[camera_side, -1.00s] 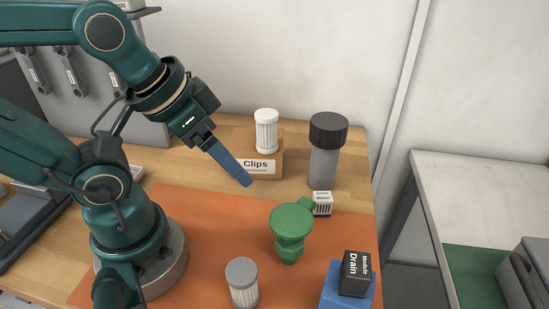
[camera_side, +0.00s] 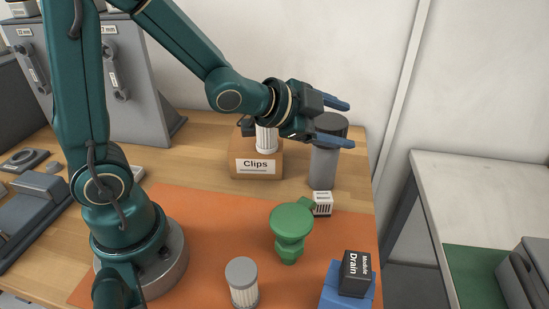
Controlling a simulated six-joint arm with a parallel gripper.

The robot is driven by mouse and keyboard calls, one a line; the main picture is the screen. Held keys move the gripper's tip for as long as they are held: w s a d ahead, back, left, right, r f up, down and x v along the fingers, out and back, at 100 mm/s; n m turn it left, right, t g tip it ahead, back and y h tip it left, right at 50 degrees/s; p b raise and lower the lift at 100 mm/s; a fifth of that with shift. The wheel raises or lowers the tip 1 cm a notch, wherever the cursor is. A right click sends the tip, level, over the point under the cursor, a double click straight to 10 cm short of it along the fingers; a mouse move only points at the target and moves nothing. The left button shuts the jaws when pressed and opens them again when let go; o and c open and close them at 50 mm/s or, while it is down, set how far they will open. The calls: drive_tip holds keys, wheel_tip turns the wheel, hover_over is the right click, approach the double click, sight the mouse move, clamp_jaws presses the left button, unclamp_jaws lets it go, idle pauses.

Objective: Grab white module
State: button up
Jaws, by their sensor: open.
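A small white block (camera_side: 322,203) with dark stripes on its front sits on the orange mat, just behind the green fitting. A white ribbed cylinder (camera_side: 266,139) stands upright on the Clips box, its top hidden behind my wrist. My gripper (camera_side: 345,122) is open and empty, its two blue fingers spread and pointing right. It is raised in front of the dark lid of the grey jar in this view, above and apart from the white block. I cannot tell if it touches the jar.
The Clips box (camera_side: 257,158) and grey jar (camera_side: 323,168) stand at the back. On the orange mat (camera_side: 205,245) are a green fitting (camera_side: 290,228), a grey-capped ribbed cylinder (camera_side: 242,283) and a black Drain Module (camera_side: 355,274) on a blue block (camera_side: 335,293).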

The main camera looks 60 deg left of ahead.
sight(317, 196)
drive_tip(key=d+f+m+g+h, duration=0.1)
drive_tip(key=f+m, duration=0.1)
drive_tip(key=f, duration=0.1)
drive_tip(key=d+f+m+g+h, duration=0.1)
drive_tip(key=d+f+m+h, duration=0.1)
drive_tip(key=f, duration=0.2)
drive_tip(key=s+d+f+m+h, duration=0.1)
drive_tip(key=f+m, duration=0.2)
drive_tip(key=f, duration=0.1)
drive_tip(key=shift+s+d+g+h, duration=0.1)
drive_tip(key=shift+d+g+h, duration=0.05)
drive_tip(key=shift+g+h, duration=0.25)
drive_tip(key=shift+s+a+f+g, duration=0.25)
drive_tip(key=shift+s+f+g, duration=0.25)
drive_tip(key=shift+f, duration=0.4)
drive_tip(key=n, duration=0.2)
drive_tip(key=s+a+n, duration=0.1)
drive_tip(key=n, duration=0.1)
drive_tip(key=s+a+n+t, duration=0.1)
drive_tip(key=n, duration=0.2)
drive_tip(key=shift+f, duration=0.4)
drive_tip(key=n, duration=0.2)
drive_tip(key=shift+s+a+n+t, duration=0.3)
drive_tip(key=shift+a+n, duration=0.05)
drive_tip(key=shift+n, duration=0.05)
drive_tip(key=shift+x, duration=2.5)
